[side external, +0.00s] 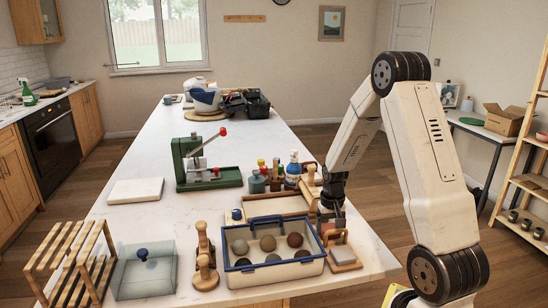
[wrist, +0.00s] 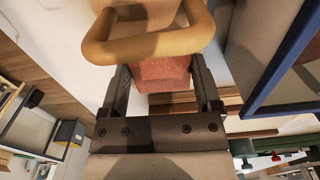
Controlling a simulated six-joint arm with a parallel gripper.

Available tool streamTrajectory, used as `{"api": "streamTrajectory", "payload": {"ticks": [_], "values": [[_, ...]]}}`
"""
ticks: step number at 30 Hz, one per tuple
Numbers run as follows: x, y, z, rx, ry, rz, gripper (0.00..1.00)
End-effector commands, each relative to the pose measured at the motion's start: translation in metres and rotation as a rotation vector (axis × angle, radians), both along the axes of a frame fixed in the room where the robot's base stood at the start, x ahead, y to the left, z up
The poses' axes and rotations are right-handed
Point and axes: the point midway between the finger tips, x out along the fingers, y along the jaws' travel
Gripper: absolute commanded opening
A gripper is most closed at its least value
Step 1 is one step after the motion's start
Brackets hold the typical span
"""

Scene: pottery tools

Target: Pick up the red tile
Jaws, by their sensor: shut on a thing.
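The red tile (wrist: 162,70) shows in the wrist view as a speckled pinkish-red block between my two fingers. My gripper (wrist: 160,85) is shut on it, with a dark finger against each side. A tan looped handle (wrist: 150,45) crosses in front of the tile and hides part of it. In the side external view my gripper (side external: 331,218) is low over the right side of the table, just behind a wooden-handled block (side external: 344,256). There the tile is too small and covered to make out clearly. I cannot tell whether it touches the table.
A blue-rimmed tray (side external: 275,282) with several round lumps stands close left of my gripper. A wooden tray (side external: 275,206) and bottles (side external: 293,165) stand behind it. A green press (side external: 205,165), a white slab (side external: 135,191) and a glass box (side external: 147,278) are farther left. The table's right edge is near.

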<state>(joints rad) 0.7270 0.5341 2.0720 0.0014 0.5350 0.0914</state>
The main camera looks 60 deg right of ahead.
Motion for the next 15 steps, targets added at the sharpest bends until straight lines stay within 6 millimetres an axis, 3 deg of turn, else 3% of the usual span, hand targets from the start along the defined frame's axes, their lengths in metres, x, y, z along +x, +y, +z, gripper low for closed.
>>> {"api": "streamTrajectory", "payload": {"ticks": [11,15], "values": [[0.000,-0.001,0.028,-0.003,-0.003,0.000,0.19],[-0.008,0.005,0.041,-0.003,-0.001,-0.001,0.19]]}}
